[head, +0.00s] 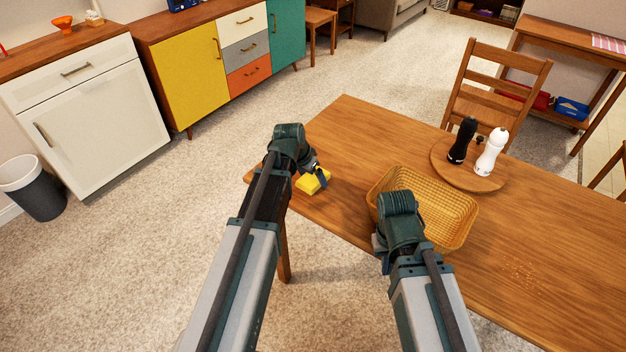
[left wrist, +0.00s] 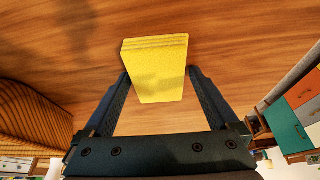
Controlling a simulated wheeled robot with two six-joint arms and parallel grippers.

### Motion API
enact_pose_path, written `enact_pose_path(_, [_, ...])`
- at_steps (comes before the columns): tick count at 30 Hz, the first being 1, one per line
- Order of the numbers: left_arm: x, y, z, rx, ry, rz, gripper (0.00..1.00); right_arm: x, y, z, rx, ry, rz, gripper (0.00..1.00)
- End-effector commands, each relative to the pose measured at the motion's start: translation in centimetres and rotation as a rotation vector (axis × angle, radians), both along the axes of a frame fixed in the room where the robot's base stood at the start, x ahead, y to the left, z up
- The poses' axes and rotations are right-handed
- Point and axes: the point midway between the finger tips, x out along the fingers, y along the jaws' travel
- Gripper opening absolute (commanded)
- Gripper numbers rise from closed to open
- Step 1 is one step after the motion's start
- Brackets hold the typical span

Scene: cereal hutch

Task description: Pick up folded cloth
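The folded cloth (head: 310,182) is yellow and lies on the wooden table near its left corner. In the left wrist view the cloth (left wrist: 160,75) shows layered folds along one edge. My left gripper (head: 319,177) is down at the cloth. Its two dark fingers (left wrist: 159,72) stand apart, one on each side of the cloth, with the tips close to its sides. I cannot tell whether they touch it. My right gripper (head: 396,240) is over the near side of the basket, and its fingers are hidden by my arm.
A yellow woven basket (head: 455,212) stands on the table (head: 345,135), right of the cloth. Behind it, a round wooden board (head: 446,174) holds a black mill (head: 462,142) and a white mill (head: 491,153). A wooden chair (head: 497,80) stands at the far side.

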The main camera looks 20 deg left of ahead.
Motion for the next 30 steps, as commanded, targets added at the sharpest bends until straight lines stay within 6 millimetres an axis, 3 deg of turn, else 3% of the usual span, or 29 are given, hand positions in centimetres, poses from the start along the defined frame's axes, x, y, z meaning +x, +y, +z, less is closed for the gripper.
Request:
enact_pose_path(2, [0.0,0.0,0.0,0.0,0.0,0.0,0.77,0.0,0.0,0.0,0.0,0.0,0.0,0.0])
enact_pose_path(10, [0.0,0.0,0.0,0.0,0.0,0.0,0.28,0.0,0.0,0.0,0.0,0.0,0.0,0.0])
enact_pose_path(22, [0.0,0.0,0.6,0.0,0.0,0.0,0.27,0.0,0.0,0.6,0.0,0.0,0.0,0.0])
enact_pose_path(30, [0.0,0.0,3.6,0.0,0.0,0.0,0.27,0.0,0.0,3.6,0.0,0.0,0.0,0.0])
